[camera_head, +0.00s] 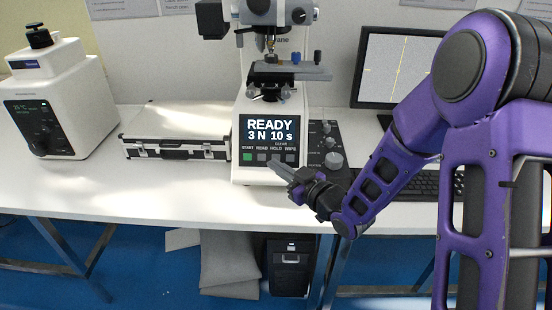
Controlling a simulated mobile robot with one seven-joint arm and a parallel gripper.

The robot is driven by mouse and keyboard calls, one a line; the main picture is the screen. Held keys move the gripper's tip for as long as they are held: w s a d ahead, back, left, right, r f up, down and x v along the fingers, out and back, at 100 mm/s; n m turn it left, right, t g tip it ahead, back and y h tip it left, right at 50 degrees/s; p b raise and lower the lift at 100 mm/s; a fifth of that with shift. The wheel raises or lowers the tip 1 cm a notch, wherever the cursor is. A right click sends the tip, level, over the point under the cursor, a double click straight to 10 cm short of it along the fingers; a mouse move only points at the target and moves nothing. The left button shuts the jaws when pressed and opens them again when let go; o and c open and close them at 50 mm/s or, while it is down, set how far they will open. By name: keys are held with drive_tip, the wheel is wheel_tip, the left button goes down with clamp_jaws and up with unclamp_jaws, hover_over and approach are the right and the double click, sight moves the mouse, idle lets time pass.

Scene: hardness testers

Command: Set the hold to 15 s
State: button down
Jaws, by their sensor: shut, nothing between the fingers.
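The hardness tester (237,127) stands on the bench in the middle of the camera_head view. Its display (270,129) reads READY, 3 N, 10 s. Below the display is a row of buttons labelled START, READ, HOLD and WIPE; the leftmost, START (248,157), is green. The READ button (262,157) is dark. My gripper (274,164) is shut and empty, its tips in front of the right part of the button row. The gripper hides the buttons under HOLD and WIPE. I cannot tell whether the tips touch the panel.
A black knob panel (325,130) is right of the tester, with a keyboard (405,184) and monitor (388,102) beyond. A silver case (176,150) and another white instrument (75,115) stand left. The bench front left (130,185) is clear.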

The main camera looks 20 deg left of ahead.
sight(276, 158)
drive_tip(key=w+a+f+b, duration=0.1)
drive_tip(key=w+f+b, duration=0.1)
drive_tip(key=w+f, duration=0.2)
drive_tip(key=shift+w+a, duration=0.3)
drive_tip(key=shift+w, duration=0.95)
drive_tip(key=shift+f+b, duration=0.1)
drive_tip(key=shift+b, duration=0.2)
idle(0.8)
drive_tip(key=shift+w+a+f+b, duration=0.1)
drive_tip(key=shift+w+f+b, duration=0.05)
drive_tip(key=shift+w+b, duration=0.2)
drive_tip(key=shift+w+f+b, duration=0.15)
drive_tip(key=shift+w+b, duration=0.15)
idle(0.5)
drive_tip(key=shift+s, duration=0.1)
drive_tip(key=shift+s+r, duration=0.4)
drive_tip(key=shift+s, duration=0.15)
drive_tip(key=shift+s, duration=0.1)
